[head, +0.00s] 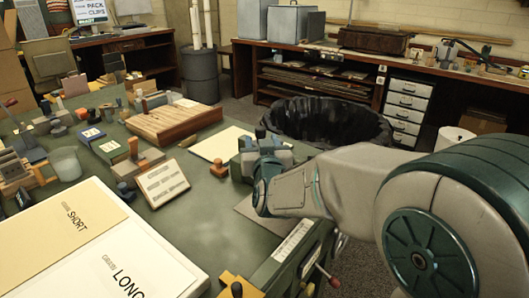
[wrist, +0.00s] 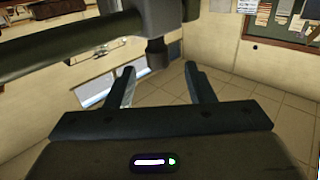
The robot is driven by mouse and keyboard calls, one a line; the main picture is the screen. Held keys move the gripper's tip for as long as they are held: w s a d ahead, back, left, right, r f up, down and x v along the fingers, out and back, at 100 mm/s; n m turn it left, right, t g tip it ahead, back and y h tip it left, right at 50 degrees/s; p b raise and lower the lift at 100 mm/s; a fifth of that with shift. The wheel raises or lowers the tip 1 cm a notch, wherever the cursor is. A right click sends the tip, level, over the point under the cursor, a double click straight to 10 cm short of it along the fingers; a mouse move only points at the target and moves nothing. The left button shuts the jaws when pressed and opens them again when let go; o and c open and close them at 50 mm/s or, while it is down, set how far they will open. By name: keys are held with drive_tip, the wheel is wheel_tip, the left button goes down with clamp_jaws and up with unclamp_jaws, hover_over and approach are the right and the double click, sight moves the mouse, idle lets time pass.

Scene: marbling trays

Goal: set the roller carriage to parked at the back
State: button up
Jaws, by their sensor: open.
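My gripper (wrist: 160,70) is open in the wrist view, its two dark fingers spread apart with nothing clasped between them. A dark bar (wrist: 70,36) crosses the upper left of that view and meets a dark block (wrist: 168,14). A short dark post (wrist: 157,52) hangs from the block toward the gap between my fingertips; I cannot tell whether it touches them. This may be part of the roller carriage, but I cannot be sure. In the head view my gripper (head: 262,150) is over the right side of the green table, and my arm hides what is behind it.
The green table (head: 205,235) holds a wooden slatted block (head: 173,124), a labelled plaque (head: 161,183) and sheets marked SHORT (head: 72,218) and LONG (head: 125,280). A red-knobbed lever (head: 333,282) juts from its right edge. A black-lined bin (head: 325,122) stands behind.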

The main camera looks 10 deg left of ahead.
drive_tip(key=v, duration=0.6)
drive_tip(key=shift+w, duration=0.1)
